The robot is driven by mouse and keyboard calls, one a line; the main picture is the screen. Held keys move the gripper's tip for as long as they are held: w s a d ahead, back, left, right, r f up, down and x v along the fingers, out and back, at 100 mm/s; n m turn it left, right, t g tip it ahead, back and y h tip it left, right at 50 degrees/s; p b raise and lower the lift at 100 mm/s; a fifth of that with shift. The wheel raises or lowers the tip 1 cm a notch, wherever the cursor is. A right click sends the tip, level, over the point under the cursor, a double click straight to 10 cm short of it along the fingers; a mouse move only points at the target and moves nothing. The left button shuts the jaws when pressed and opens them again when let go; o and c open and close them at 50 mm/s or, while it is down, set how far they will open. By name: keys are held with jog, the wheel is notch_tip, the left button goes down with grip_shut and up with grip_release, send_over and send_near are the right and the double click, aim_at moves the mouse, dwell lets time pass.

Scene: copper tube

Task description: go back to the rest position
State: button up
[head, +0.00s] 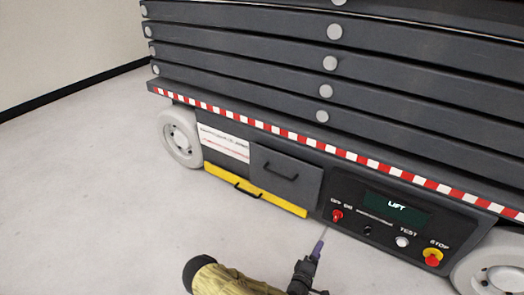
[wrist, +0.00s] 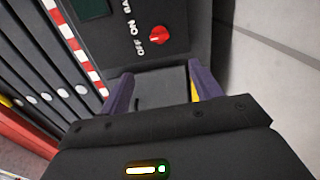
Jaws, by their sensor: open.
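My gripper (head: 317,249) is at the bottom middle of the head view, in front of the lift machine's lower side. In the wrist view my gripper (wrist: 160,72) shows two purple fingers spread apart with nothing between them. Behind the fingers is a grey panel face with a dark handle, partly hidden by the left finger. The red OFF/ON knob (head: 337,215) is on the control panel (head: 380,222); the knob also shows above the fingers in the wrist view (wrist: 159,36). In the head view, the fingers appear apart from the machine.
The panel has a lit LIFT display (head: 396,206), a white TEST button (head: 402,242) and a red STOP button (head: 432,258). A grey drawer (head: 286,176) and yellow strip (head: 225,183) are left of it. White wheels (head: 180,136) stand at both ends. Floor (head: 95,200) at left is clear.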

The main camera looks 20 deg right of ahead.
jog(key=w+a+r+m+g+y+p, duration=0.1)
jog(key=a+r+m+g+y+p, duration=0.4)
jog(key=a+r, duration=0.55)
jog(key=w+a+r+m+g+y+p, duration=0.1)
jog(key=a+r+m+g+y+p, duration=0.5)
jog(key=r, duration=0.8)
jog(key=s+a+r+n+t+y+p, duration=0.1)
jog(key=s+a+r+p, duration=0.1)
jog(key=s+r, duration=0.65)
jog(key=s+a+r+n+t+y+p, duration=0.1)
jog(key=s+a+r+n+y+p, duration=0.15)
jog(key=r, duration=1.05)
notch_tip(320, 180, up, 37)
jog(key=p, duration=3.6)
jog(key=shift+d+f+m+h, duration=0.2)
jog(key=shift+d+m+h, duration=0.15)
jog(key=shift+m+h, duration=0.1)
